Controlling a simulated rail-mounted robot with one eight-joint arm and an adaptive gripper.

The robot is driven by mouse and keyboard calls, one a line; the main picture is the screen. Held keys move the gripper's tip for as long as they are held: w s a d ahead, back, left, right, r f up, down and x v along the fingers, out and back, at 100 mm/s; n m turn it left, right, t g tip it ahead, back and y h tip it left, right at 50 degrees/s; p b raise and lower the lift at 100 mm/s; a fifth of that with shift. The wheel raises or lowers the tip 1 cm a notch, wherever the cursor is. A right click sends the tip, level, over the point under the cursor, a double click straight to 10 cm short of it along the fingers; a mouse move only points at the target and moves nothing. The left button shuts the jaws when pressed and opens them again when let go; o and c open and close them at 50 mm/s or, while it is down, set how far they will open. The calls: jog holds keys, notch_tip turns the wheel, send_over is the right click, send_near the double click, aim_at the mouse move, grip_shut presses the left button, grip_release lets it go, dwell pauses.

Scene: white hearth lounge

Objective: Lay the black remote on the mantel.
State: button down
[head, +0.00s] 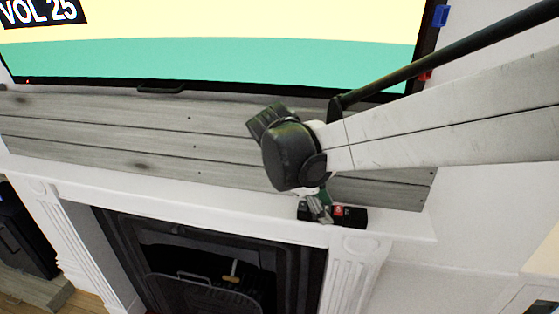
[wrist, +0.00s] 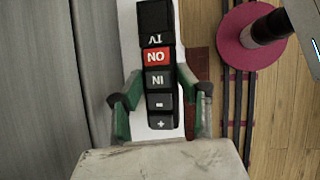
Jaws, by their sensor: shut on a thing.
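The black remote (wrist: 158,82) has a red ON button and several dark keys. In the wrist view it lies lengthwise between the green fingers of my gripper (wrist: 160,98), which is shut on it. The white mantel (wrist: 131,30) shows beneath it as a narrow strip. In the head view the remote (head: 351,216) is at the right end of the mantel (head: 130,181), with my gripper (head: 318,208) at its left part. I cannot tell whether the remote touches the mantel or is just above it.
Grey planks (head: 95,143) run behind the mantel, beneath a large screen (head: 200,62). A dark fireplace (head: 170,240) opens below. In the wrist view a round magenta thing (wrist: 232,45) and dark bars lie right of the mantel's edge. The mantel's left stretch is clear.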

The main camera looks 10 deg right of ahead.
jog(key=c, duration=1.1)
grip_release()
jog(key=v, duration=1.2)
jog(key=s+d+f+m+t+y+b, duration=0.3)
jog(key=s+d+f+m+t+y, duration=0.2)
jog(key=s+f+m, duration=0.7)
jog(key=shift+f+m+t+y+b, duration=0.2)
jog(key=shift+m+t+y+b, duration=0.2)
jog(key=shift+m+t, duration=0.65)
